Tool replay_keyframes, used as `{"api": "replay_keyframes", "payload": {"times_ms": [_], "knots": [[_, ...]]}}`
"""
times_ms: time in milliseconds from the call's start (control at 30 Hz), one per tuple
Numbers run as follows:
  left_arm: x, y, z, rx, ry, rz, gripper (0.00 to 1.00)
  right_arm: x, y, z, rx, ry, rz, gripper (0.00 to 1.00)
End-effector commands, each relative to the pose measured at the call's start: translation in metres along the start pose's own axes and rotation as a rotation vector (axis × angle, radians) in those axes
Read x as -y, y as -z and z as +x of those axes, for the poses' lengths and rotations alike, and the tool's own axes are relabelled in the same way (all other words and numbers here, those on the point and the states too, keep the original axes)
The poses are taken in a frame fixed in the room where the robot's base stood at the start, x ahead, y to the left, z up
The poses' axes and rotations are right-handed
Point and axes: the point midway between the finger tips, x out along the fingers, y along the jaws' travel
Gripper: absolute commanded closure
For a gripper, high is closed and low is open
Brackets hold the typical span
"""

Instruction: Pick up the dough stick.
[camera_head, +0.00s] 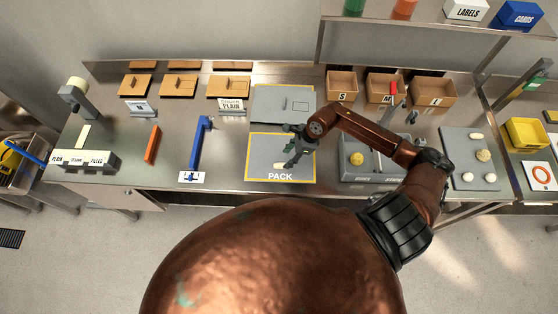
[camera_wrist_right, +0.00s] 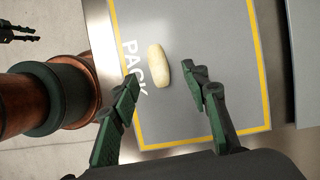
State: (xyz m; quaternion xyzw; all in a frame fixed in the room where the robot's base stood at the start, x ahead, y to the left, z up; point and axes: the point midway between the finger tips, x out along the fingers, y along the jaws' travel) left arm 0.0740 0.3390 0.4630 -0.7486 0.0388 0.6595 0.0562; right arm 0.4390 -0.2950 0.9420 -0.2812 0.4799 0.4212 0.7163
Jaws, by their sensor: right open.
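The dough stick (camera_head: 279,166) is a short, pale, rounded piece lying on the grey PACK mat, near the PACK lettering. In the right wrist view the dough stick (camera_wrist_right: 158,65) lies just ahead of the fingertips, roughly in line with the gap between them. My right gripper (camera_head: 292,160) is above the mat. Its green fingers are spread with nothing between them, as the right wrist view (camera_wrist_right: 165,85) shows. What looks like my left gripper (camera_wrist_right: 20,34) shows as dark prongs at the upper left of that view, over the floor; it is not in the head view.
The PACK mat (camera_head: 255,172) has a yellow border. A grey panel (camera_head: 268,103) lies behind it. A blue bar (camera_head: 201,140) stands to its left, and a grey tray (camera_head: 365,174) to its right. Cardboard boxes (camera_head: 342,84) stand at the back. A tray (camera_head: 455,138) holds several dough pieces.

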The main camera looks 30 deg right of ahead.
Motion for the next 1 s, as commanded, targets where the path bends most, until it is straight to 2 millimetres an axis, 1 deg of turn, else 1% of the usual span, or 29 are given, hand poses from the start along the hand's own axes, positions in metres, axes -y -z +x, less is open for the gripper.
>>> {"api": "replay_keyframes", "payload": {"times_ms": [33, 133, 200, 300, 400, 500, 600, 700, 800, 1000], "knots": [[-0.001, -0.013, -0.003, 0.016, -0.001, -0.003, 0.74, -0.001, 0.002, 0.005, 0.000, 0.000, 0.006, 0.58], [-0.003, -0.034, -0.007, 0.042, -0.002, -0.008, 0.74, -0.002, 0.005, 0.012, 0.001, 0.002, 0.013, 0.58], [-0.003, -0.044, -0.011, 0.055, -0.003, -0.010, 0.74, -0.002, 0.005, 0.018, 0.000, 0.003, 0.014, 0.58], [-0.003, -0.049, -0.019, 0.062, -0.003, -0.011, 0.74, -0.003, 0.004, 0.031, 0.002, 0.002, 0.018, 0.58], [-0.003, -0.045, -0.022, 0.056, -0.003, -0.010, 0.74, -0.003, 0.004, 0.046, 0.002, 0.004, 0.017, 0.58], [-0.002, -0.031, -0.022, 0.040, -0.002, -0.007, 0.74, -0.002, 0.004, 0.056, 0.001, 0.003, 0.015, 0.58], [0.000, -0.013, -0.021, 0.017, 0.000, -0.004, 0.74, -0.002, 0.004, 0.061, 0.001, 0.004, 0.012, 0.58], [0.001, -0.004, -0.021, 0.005, 0.000, -0.002, 0.74, -0.002, 0.004, 0.061, 0.000, 0.004, 0.011, 0.58], [0.000, -0.006, -0.020, 0.008, 0.000, -0.002, 0.74, -0.002, 0.004, 0.061, 0.000, 0.004, 0.010, 0.59], [-0.001, -0.021, -0.021, 0.027, -0.001, -0.005, 0.74, -0.002, 0.003, 0.061, 0.001, 0.004, 0.010, 0.72]]}}
